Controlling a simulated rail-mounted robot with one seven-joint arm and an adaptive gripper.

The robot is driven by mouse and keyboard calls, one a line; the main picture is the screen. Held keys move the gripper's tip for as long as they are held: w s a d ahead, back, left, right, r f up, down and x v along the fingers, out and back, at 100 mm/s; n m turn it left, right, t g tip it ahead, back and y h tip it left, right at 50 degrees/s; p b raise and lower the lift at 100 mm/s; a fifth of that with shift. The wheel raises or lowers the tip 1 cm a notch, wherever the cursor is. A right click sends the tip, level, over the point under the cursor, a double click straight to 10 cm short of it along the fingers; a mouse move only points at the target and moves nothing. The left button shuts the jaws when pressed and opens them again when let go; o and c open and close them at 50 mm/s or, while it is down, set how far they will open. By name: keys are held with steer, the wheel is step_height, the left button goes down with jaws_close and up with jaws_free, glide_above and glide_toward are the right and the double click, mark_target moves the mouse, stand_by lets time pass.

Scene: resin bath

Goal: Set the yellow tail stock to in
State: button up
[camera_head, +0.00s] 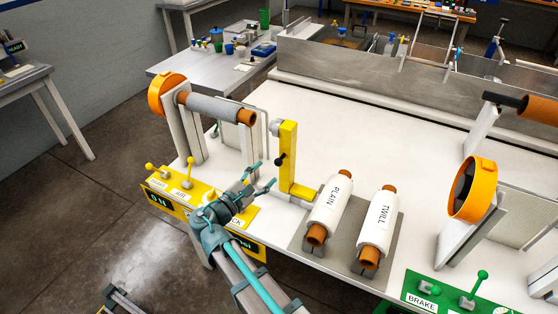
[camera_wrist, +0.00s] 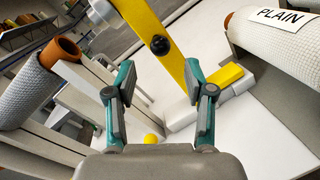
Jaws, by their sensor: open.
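The yellow tail stock (camera_head: 288,150) is an upright yellow bar with a black knob (camera_head: 280,160) on its side and a grey round piece at its top. Its foot joins a yellow and white block on the white table. The grey piece stands apart from the brown core end of the grey roll (camera_head: 212,107), with a gap between. My gripper (camera_head: 264,177) is open and empty, in front of and left of the bar. In the wrist view the bar (camera_wrist: 150,30) and black knob (camera_wrist: 159,45) show beyond and between my open fingertips (camera_wrist: 160,67).
A yellow panel (camera_head: 165,199) with levers and a display lies left of my gripper. PLAIN (camera_head: 331,206) and TWILL (camera_head: 377,226) rolls rest on a grey plate to the right. A green BRAKE panel (camera_head: 425,294) is at front right. The table behind the bar is clear.

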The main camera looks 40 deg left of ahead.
mark_target(278, 161)
steer(key=w+p, duration=0.1)
steer(key=w, duration=0.6)
steer(key=shift+w+d+p, duration=0.15)
steer(key=shift+w+p, duration=0.05)
steer(key=shift+p, duration=0.2)
jaws_close()
